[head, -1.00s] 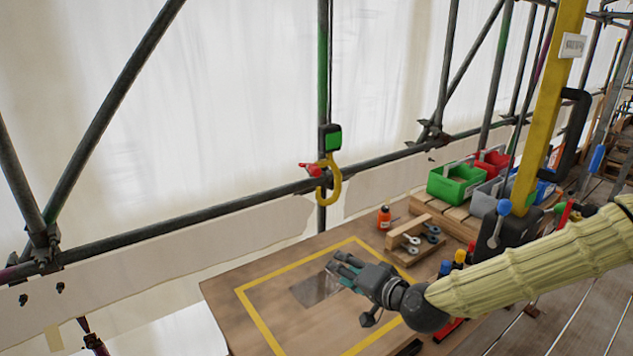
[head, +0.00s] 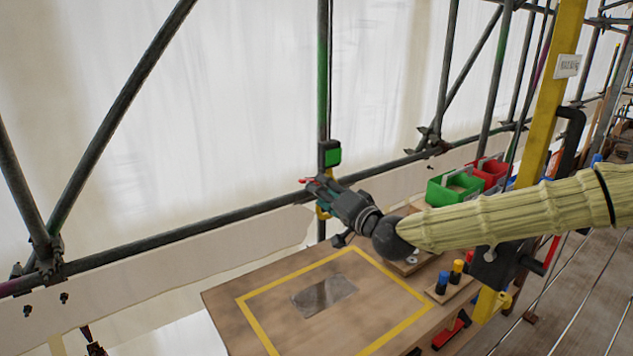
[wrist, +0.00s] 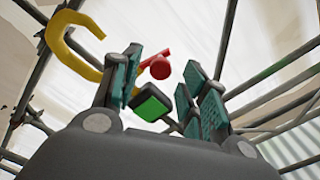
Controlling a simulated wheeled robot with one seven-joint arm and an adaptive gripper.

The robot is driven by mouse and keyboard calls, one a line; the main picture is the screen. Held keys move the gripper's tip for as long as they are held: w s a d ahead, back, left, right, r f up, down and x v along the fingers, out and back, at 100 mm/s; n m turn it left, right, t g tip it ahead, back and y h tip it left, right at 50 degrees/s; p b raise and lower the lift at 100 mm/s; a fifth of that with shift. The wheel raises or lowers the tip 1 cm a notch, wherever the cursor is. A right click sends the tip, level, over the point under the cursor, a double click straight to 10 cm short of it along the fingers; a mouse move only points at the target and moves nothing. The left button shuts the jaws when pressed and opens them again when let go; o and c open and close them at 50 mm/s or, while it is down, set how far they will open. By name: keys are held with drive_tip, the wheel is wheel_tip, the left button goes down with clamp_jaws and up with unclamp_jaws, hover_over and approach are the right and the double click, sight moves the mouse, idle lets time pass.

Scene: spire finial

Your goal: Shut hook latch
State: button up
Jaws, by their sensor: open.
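The yellow hook (head: 322,214) hangs below a block with a green face (head: 332,155) in the head view, mostly hidden behind my gripper. Its red latch (head: 311,181) pokes out to the left. My gripper (head: 323,190) is raised at the hook. In the wrist view the yellow hook (wrist: 76,42) curves at upper left, beyond the left teal finger. The red latch, with its round knob (wrist: 160,68), shows between the open fingers (wrist: 165,85); the green-faced block (wrist: 152,104) is just below it. I cannot tell whether a finger touches the latch.
Scaffold tubes (head: 200,220) run behind the hook. Below is a wooden table (head: 240,290) with a yellow outlined square and a grey plate (head: 325,295). Green (head: 452,188) and red (head: 490,172) bins stand at right, near a yellow post (head: 545,90).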

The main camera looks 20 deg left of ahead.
drive_tip(key=shift+p+x, duration=0.5)
drive_tip(key=shift+x, duration=1.15)
drive_tip(key=shift+c, duration=0.4)
clamp_jaws()
